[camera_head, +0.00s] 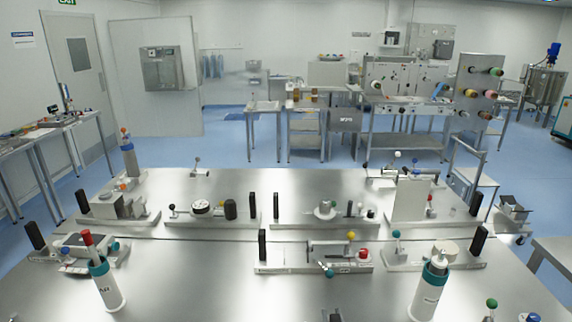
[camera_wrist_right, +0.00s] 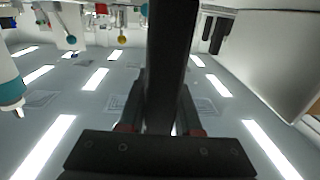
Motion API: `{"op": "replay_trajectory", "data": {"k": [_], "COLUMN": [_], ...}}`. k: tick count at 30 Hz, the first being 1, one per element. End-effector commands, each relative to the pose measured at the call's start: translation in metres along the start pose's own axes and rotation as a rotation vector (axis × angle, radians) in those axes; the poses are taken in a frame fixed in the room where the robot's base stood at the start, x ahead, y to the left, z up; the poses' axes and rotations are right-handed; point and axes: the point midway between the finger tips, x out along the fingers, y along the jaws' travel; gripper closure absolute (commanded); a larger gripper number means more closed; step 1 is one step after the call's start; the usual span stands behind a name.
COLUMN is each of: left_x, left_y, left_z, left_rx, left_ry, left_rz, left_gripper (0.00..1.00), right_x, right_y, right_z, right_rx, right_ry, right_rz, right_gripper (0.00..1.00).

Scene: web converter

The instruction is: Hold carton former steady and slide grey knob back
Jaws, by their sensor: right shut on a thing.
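In the right wrist view my right gripper (camera_wrist_right: 160,130) has its fingers closed around the lower part of a dark upright bar (camera_wrist_right: 172,60), which hides much of the middle. I cannot pick the right gripper out surely in the head view. Several fixtures with black posts stand on the steel tables; their labels are too small to read, so I cannot tell which is the carton former. One has a white upright panel (camera_head: 407,198). Pale grey knobs show on a rear fixture (camera_head: 397,154) and at the back left (camera_head: 196,160). My left gripper is not in view.
White bottles with teal collars stand front left (camera_head: 108,288) and front right (camera_head: 430,293). A front fixture (camera_head: 318,257) carries yellow, teal and red knobs. The steel table (camera_head: 200,285) is bare between the bottles and this fixture. In the right wrist view a large pale block (camera_wrist_right: 265,50) fills the upper right.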

Motion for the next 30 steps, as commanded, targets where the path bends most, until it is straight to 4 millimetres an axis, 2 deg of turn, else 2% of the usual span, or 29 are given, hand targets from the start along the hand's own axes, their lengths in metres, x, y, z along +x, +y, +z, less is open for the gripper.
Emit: {"op": "replay_trajectory", "data": {"k": [1,6,15,19,23,30], "left_x": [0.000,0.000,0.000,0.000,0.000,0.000], "left_y": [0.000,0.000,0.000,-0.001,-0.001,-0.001], "left_z": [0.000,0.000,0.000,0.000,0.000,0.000], "left_rx": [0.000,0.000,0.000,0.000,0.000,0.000], "left_ry": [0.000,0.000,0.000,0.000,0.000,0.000], "left_rz": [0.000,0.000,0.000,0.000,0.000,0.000], "left_gripper": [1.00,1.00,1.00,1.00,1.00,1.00], "right_x": [0.000,0.000,0.000,-0.008,-0.030,-0.080], "right_y": [-0.001,0.000,0.001,0.001,0.001,0.000], "right_z": [0.001,-0.001,-0.003,-0.003,-0.002,-0.001], "right_rx": [0.002,0.002,0.001,0.000,0.000,0.001], "right_ry": [-0.002,0.002,0.006,0.006,0.005,0.001], "right_rz": [-0.003,0.000,0.003,0.003,0.003,0.001], "right_gripper": [0.64,0.33,0.33,0.33,0.33,0.33]}}
